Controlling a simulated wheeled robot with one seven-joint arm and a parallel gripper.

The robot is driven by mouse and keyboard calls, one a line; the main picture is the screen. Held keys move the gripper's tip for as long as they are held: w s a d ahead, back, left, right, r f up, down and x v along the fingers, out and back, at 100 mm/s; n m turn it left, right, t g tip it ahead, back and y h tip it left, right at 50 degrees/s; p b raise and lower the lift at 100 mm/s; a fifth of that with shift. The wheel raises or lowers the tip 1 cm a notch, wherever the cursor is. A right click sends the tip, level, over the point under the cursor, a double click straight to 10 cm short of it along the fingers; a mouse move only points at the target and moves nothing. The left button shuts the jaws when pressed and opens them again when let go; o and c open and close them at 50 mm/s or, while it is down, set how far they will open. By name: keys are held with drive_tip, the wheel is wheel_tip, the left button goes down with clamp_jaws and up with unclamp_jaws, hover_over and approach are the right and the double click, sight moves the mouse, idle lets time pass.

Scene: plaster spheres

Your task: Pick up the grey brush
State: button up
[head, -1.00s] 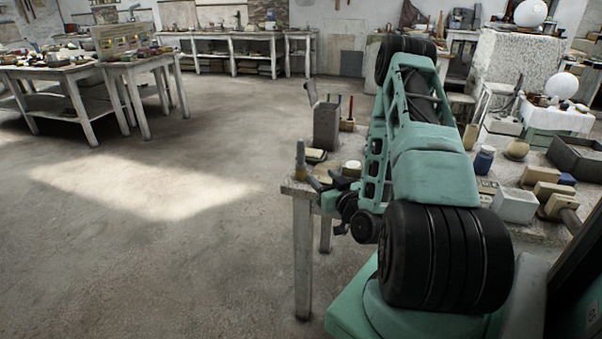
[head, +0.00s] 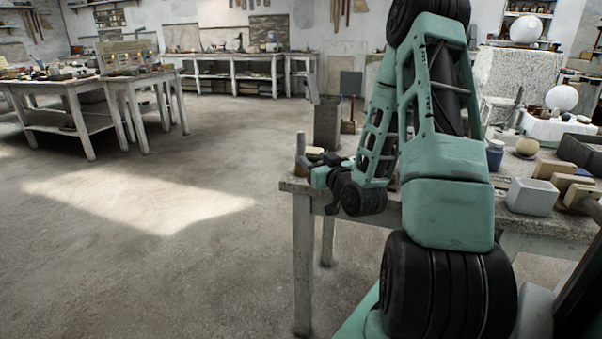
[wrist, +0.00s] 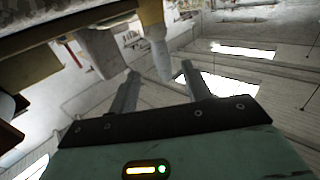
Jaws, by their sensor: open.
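The grey brush (head: 300,147) stands upright at the near left corner of the table (head: 291,187) in the head view. In the wrist view the brush (wrist: 158,50) shows a tan part at the top of the picture and a pale grey part tapering down. My gripper (wrist: 159,70) is open, with one finger on each side of the brush's grey end in that picture. I see a gap between each finger and the brush; how deep the brush lies between them I cannot tell. In the head view my wrist is beside the brush, its fingers mostly hidden.
A dark grey box-like holder (head: 327,122) stands just behind the brush. The floor to the left is clear.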

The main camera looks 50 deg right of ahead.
sight(303, 151)
drive_tip(key=b, duration=0.1)
drive_tip(key=w+b, duration=0.1)
drive_tip(key=b, duration=0.1)
drive_tip(key=shift+w+d+f, duration=0.3)
drive_tip(key=shift+w+d, duration=0.05)
drive_tip(key=shift+w, duration=0.05)
drive_tip(key=shift+w+d+r+b, duration=0.15)
drive_tip(key=shift+w+r+b, duration=0.1)
drive_tip(key=shift+w+b, duration=0.3)
drive_tip(key=x, duration=0.5)
drive_tip(key=shift+w+d, duration=0.2)
drive_tip(key=shift+w, duration=0.1)
drive_tip(key=shift+c, duration=0.3)
drive_tip(key=c, duration=1)
